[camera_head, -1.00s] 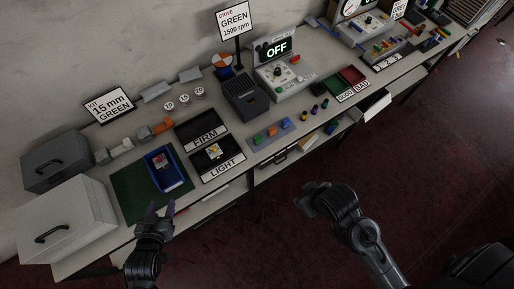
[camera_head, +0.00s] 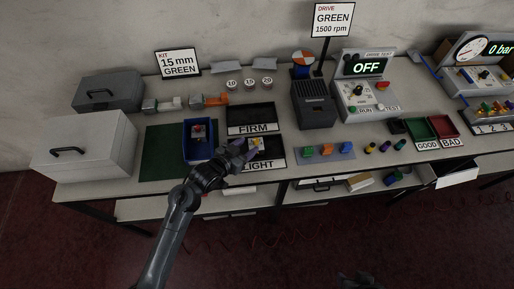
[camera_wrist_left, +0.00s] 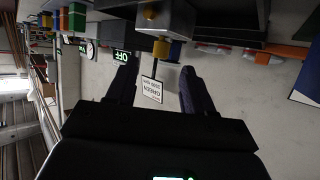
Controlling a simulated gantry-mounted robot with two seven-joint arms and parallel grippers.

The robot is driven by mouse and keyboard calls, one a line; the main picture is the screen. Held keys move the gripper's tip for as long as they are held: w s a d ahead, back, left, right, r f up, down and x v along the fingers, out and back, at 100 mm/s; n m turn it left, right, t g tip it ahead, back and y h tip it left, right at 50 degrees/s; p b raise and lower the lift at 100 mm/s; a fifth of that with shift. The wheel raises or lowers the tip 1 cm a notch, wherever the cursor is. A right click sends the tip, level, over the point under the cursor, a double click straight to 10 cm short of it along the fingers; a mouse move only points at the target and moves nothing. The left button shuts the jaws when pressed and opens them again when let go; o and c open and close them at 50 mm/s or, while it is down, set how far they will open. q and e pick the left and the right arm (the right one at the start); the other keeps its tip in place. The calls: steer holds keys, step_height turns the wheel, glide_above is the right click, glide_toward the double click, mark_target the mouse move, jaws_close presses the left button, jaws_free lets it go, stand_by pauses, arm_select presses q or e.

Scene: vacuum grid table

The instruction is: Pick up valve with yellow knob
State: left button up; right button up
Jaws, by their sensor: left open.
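The valve with a yellow knob (camera_head: 256,142) sits in the black tray labelled LIGHT (camera_head: 275,154), partly hidden by my left gripper (camera_head: 243,150). In the left wrist view the yellow knob (camera_wrist_left: 161,48) shows at the top, beyond the fingertips and between their lines. My left gripper (camera_wrist_left: 158,76) is open, with nothing between its fingers, and sits just left of the valve in the head view. A dark part of my right arm's end (camera_head: 356,281) shows at the bottom edge; its jaws cannot be made out.
A blue bin (camera_head: 189,151) holding a part with a red knob stands on a green mat (camera_head: 160,146), left of the LIGHT tray. The FIRM tray (camera_head: 250,117) lies behind it. A grey pad (camera_head: 345,150) with coloured pieces is to the right. Grey boxes stand far left.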

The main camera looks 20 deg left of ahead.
mark_target(255, 140)
arm_select(q)
steer(key=shift+b+x, duration=0.45)
steer(key=shift+x, duration=3.55)
jaws_close()
